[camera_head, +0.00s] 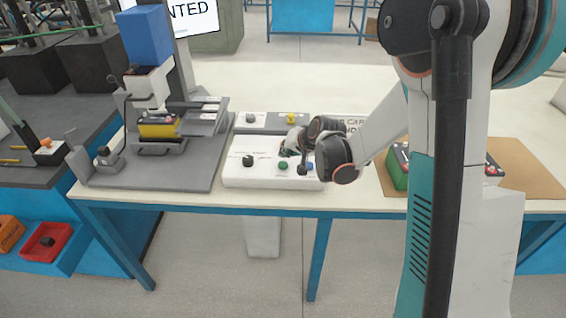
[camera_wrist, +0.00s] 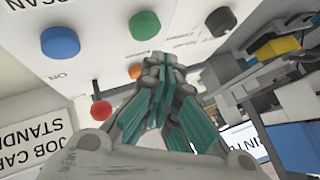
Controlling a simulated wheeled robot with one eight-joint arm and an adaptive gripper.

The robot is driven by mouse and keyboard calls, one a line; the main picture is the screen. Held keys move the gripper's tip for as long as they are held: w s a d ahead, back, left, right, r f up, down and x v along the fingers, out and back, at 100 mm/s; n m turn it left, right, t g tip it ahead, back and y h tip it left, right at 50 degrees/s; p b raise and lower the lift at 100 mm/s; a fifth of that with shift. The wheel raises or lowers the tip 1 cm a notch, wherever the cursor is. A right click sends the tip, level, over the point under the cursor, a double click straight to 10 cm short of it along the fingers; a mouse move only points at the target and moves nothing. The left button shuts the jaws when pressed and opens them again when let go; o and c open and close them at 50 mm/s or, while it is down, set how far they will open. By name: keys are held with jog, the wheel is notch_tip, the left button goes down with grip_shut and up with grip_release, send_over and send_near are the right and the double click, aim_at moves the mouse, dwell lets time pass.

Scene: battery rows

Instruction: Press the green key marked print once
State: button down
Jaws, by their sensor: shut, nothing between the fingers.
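The green key (camera_head: 283,165) is a round button on the front of a white control box (camera_head: 240,175). It sits between a black button (camera_head: 248,160) and a blue button (camera_head: 309,166). The wrist view shows the green key (camera_wrist: 144,25) at the top, with the blue button (camera_wrist: 60,41) to its left and the black one (camera_wrist: 221,20) to its right. My gripper (camera_head: 287,150) is just behind and above the green key in the head view. In the wrist view its teal fingers (camera_wrist: 158,68) are together and empty, their tips appearing apart from the key.
An orange button (camera_wrist: 136,71) and a red knob (camera_wrist: 101,108) lie close to my fingers. A grey machine with a blue block (camera_head: 147,36) and a yellow battery (camera_head: 158,127) stands left of the box. A green-sided case (camera_head: 395,168) sits right.

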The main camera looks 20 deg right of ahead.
aim_at(286, 163)
jog(key=shift+r+p, duration=1.1)
jog(key=shift+r, duration=0.85)
jog(key=shift+s+r, duration=0.1)
jog(key=s+a+r+n+g+h, duration=0.1)
jog(key=s+r, duration=0.5)
jog(key=s, duration=0.2)
jog(key=s+a+r+n, duration=0.1)
jog(key=s+r+n, duration=0.1)
jog(key=s+r, duration=0.5)
jog(key=s+d+n+h, duration=0.1)
jog(key=s+n, duration=0.1)
jog(key=s, duration=1.6)
jog(key=shift+s+f+g+h, duration=0.2)
jog(key=shift+s+g+h, duration=0.15)
jog(key=shift+g+h, duration=0.05)
jog(key=c, duration=2.3)
grip_release()
